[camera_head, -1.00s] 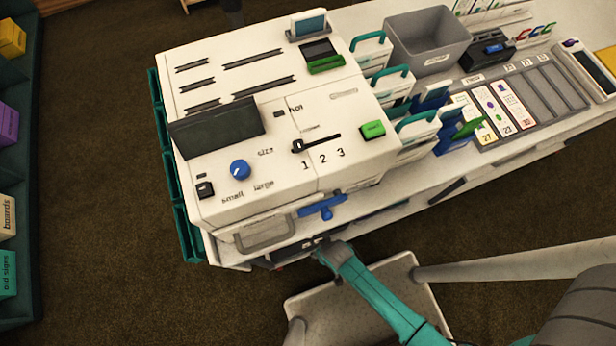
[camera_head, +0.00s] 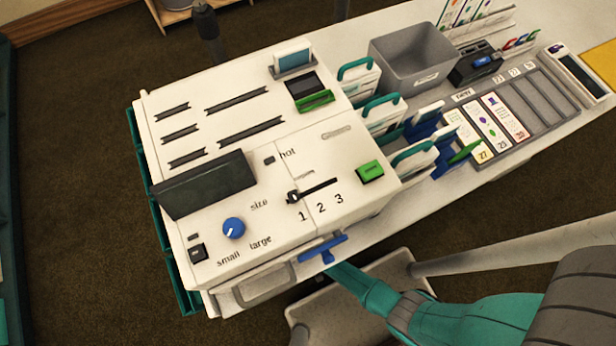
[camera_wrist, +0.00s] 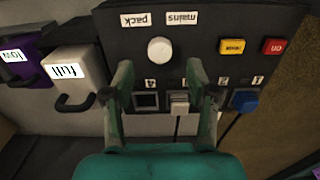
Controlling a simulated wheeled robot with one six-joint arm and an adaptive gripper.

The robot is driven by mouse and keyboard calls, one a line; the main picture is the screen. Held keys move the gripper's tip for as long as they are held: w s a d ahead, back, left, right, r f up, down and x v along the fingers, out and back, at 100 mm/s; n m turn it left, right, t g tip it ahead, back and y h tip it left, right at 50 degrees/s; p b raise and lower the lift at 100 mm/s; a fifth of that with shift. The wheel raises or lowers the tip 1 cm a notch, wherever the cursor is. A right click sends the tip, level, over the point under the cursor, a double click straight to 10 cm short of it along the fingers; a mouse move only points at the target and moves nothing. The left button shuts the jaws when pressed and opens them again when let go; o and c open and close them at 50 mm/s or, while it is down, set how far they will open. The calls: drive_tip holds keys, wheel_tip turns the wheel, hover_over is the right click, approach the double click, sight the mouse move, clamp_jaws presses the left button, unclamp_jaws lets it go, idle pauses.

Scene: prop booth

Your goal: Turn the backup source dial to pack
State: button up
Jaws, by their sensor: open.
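In the wrist view a round white dial (camera_wrist: 159,50) sits on a dark panel (camera_wrist: 210,50). The labels "pack" (camera_wrist: 135,19) and "mains" (camera_wrist: 182,18) appear upside down beyond it, pack on the left and mains on the right. I cannot make out a pointer on the dial. My gripper (camera_wrist: 160,78) is open and empty, its two teal fingers on either side of the picture's middle, with the dial just beyond the fingertips and between their lines. I cannot tell how far apart they are in depth. In the head view my gripper is hidden below the machine's front edge.
On the panel are a yellow button (camera_wrist: 232,46), a red button (camera_wrist: 274,46), and sockets, one with a white plug (camera_wrist: 179,103), one with a blue plug (camera_wrist: 244,100). A white "full" block (camera_wrist: 75,72) hangs at left. The white machine (camera_head: 300,150) stands above.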

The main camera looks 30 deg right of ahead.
drive_tip(key=shift+f, duration=2.15)
clamp_jaws()
